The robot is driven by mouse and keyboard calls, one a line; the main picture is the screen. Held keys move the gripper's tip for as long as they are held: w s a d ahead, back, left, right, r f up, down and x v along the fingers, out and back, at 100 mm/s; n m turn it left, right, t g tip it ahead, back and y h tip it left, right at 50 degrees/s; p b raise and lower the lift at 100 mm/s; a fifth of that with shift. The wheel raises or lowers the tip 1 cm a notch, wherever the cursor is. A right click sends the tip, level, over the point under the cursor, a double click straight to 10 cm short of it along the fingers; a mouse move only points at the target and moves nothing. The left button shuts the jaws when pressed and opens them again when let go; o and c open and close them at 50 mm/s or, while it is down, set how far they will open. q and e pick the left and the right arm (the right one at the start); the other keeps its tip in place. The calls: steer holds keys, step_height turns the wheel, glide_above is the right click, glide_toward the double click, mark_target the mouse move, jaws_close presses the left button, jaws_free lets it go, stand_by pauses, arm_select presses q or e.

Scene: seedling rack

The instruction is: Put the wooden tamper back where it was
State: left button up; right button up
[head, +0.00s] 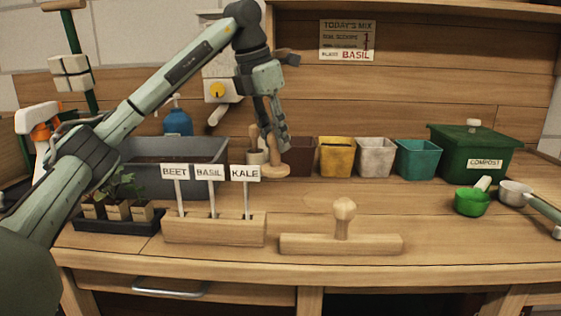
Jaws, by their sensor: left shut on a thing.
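My left gripper (276,142) points down behind the seed labels and is shut on a wooden tamper. The wooden tamper (270,170) shows as a pale round foot below the fingers, with its upper part mostly hidden by them. It is in front of the dark brown pot, and I cannot tell whether its foot touches the bench. A small pale holder (256,157) with a wooden stick in it stands just left of the fingers, partly hidden. My right gripper is not in view.
A label block (213,230) reads BEET, BASIL and KALE. A wooden board with a knob (340,243) lies at the front. A grey tray (170,155), seedlings (117,208), yellow pot (337,155), compost bin (470,152) and green scoop (472,202) stand around. The middle bench is clear.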

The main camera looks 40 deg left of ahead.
arm_select(q)
steer(key=shift+w+d+f, duration=0.1)
steer(key=shift+w+f, duration=0.45)
steer(key=shift+w, duration=0.35)
steer(key=shift+w+f, duration=0.1)
steer(key=shift+f, duration=0.15)
step_height(320, 180, down, 3)
steer(key=shift+f, duration=0.5)
steer(key=o, duration=1)
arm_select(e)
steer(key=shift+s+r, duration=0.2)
arm_select(q)
steer(key=shift+r, duration=0.2)
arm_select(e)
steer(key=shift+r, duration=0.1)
